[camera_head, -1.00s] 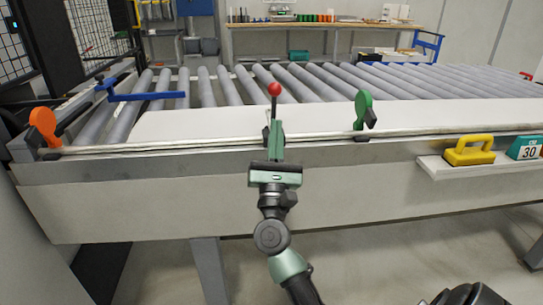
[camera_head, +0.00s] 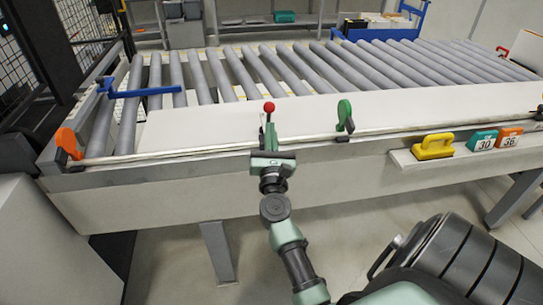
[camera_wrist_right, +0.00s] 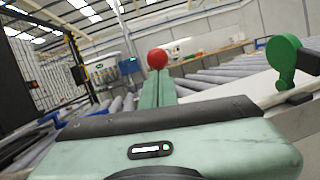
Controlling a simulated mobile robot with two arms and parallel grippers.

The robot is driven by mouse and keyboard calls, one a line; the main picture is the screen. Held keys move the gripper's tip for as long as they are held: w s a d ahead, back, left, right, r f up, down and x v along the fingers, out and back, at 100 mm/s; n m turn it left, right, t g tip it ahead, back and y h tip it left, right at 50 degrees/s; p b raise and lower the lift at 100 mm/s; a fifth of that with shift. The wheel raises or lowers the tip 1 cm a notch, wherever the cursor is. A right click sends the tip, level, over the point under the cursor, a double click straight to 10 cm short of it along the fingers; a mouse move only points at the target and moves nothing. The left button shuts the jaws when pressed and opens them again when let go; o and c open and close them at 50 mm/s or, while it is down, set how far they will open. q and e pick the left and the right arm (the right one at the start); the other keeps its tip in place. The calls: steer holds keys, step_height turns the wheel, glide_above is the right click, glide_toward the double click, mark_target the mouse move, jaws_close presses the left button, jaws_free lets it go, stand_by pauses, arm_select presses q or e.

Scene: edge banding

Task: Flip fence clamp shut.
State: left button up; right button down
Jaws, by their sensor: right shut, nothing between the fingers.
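A lever with a red ball knob (camera_head: 269,107) stands nearly upright on a short dark stem at the long fence rail (camera_head: 205,149). My right gripper (camera_head: 269,134) is shut and empty at the rail, its fingers just below and in front of the knob. In the right wrist view the shut green fingers (camera_wrist_right: 158,88) point at the red knob (camera_wrist_right: 157,58), which shows just past their tips. Whether they touch the lever cannot be told. The lever's base is hidden behind the gripper. My left gripper is not in view.
An orange handle (camera_head: 67,143) sits at the rail's left end and a green handle (camera_head: 344,115) right of the knob. A white panel (camera_head: 205,123) lies behind the rail, before grey rollers (camera_head: 370,65). A shelf (camera_head: 402,159) holds a yellow-handled block (camera_head: 434,147) and number tags.

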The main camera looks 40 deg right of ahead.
mark_target(268, 111)
steer(key=shift+w+d+r+p, duration=0.4)
steer(key=shift+w+r+p, duration=0.15)
steer(key=shift+r, duration=0.2)
steer(key=shift+w+d+r, duration=0.3)
steer(key=shift+w+r, duration=0.15)
steer(key=shift+w, duration=0.1)
steer(key=shift+r, duration=0.1)
steer(key=shift+r, duration=0.25)
